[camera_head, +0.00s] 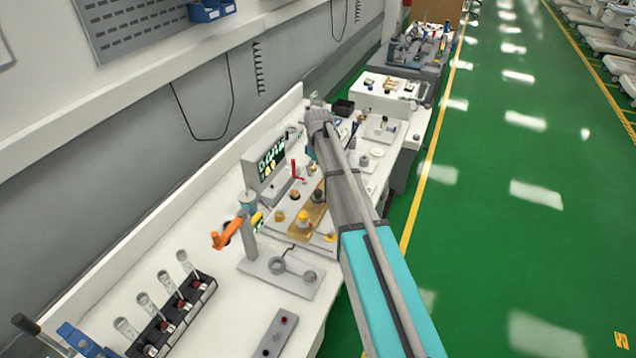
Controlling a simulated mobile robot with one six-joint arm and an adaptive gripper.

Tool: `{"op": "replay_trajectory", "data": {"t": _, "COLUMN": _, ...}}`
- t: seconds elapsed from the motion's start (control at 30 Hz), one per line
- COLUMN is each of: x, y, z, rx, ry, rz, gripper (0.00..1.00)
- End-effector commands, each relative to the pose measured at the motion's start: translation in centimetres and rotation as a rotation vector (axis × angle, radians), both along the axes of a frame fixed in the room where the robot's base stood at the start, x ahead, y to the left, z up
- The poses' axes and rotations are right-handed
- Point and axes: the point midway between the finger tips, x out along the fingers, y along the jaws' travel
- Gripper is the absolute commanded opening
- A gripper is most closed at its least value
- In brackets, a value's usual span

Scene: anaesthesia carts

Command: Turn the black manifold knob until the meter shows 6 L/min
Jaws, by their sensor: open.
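My arm reaches from the lower right to the far part of the white bench. My gripper (317,103) is at its end, small and seen from behind, above the bench and open. It is beyond the brass-coloured manifold block (306,210), which carries several small knobs. A dark knob (318,196) sits on it beside my arm, which hides part of that area. A grey meter box with a lit green and yellow display (272,158) stands upright left of the manifold. Its reading is too small to make out. I see no contact between my gripper and the manifold.
A red lever (297,171) stands near the manifold. An orange-handled fixture (228,235) and a black rack of clear tubes (175,315) are nearer on the bench. A black box (344,107) lies farther back. The green floor (500,230) to the right is clear.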

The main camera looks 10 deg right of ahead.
Motion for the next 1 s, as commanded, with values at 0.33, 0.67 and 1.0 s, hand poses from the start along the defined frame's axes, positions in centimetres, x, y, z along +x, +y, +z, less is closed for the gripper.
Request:
{"op": "replay_trajectory", "data": {"t": 0.33, "x": 0.0, "y": 0.0, "z": 3.7, "rx": 0.000, "ry": 0.000, "rz": -0.313, "gripper": 0.79}}
{"op": "replay_trajectory", "data": {"t": 0.67, "x": 0.0, "y": 0.0, "z": 3.6, "rx": 0.000, "ry": 0.000, "rz": -0.340, "gripper": 0.79}}
{"op": "replay_trajectory", "data": {"t": 1.0, "x": 0.0, "y": 0.0, "z": 3.1, "rx": 0.000, "ry": 0.000, "rz": -0.339, "gripper": 0.79}}
